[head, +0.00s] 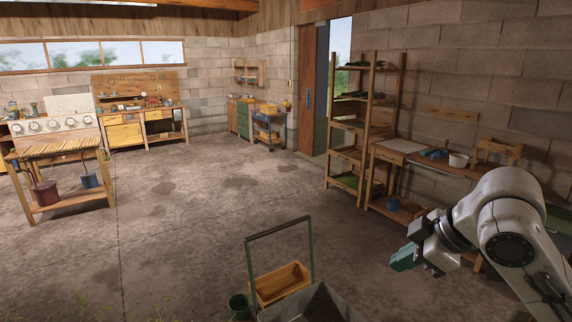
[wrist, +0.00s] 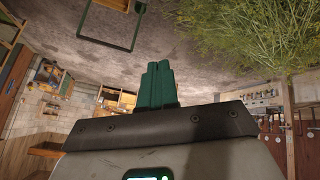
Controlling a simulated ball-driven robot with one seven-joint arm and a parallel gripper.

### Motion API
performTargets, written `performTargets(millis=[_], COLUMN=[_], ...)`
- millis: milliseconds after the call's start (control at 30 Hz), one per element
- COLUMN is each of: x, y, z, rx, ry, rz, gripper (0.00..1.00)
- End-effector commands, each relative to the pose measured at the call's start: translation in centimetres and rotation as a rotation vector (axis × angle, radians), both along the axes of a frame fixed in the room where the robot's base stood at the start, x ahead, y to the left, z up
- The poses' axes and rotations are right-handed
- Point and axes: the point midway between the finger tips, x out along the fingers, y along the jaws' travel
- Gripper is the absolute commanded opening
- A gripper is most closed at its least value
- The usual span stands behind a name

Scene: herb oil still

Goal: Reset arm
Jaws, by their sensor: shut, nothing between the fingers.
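My arm reaches in from the right edge of the head view, with my gripper (head: 404,258) held in the air over the floor, pointing left. Its green fingers are together and empty. In the wrist view the green fingers of my gripper (wrist: 157,85) stand side by side, closed, with nothing between them. That view is turned over, with the floor at the top.
A cart with a green handle (head: 280,228), a wooden crate (head: 281,284) and a green bucket (head: 239,305) stand at the front. A shelf rack (head: 355,120) and bench are at the right wall. Leafy stalks (wrist: 235,35) show in the wrist view. The middle floor is clear.

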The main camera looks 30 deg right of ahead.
Motion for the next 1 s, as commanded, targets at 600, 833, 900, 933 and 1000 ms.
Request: performTargets(millis=[600, 833, 900, 933, 1000], x=[1.9, -7.2, -10.8, -12.2, -15.4], y=[15.4, 18.0, 17.8, 17.6, 16.8], z=[-16.3, -27.9, -30.8, -31.8, -33.7], rx=[0.485, 0.421, 0.363, 0.336, 0.27], ry=[0.035, 0.286, 0.36, 0.388, 0.441], rz=[-0.353, -0.535, -0.584, -0.601, -0.638], gripper=[0.0, 0.0, 0.0, 0.0, 0.0])
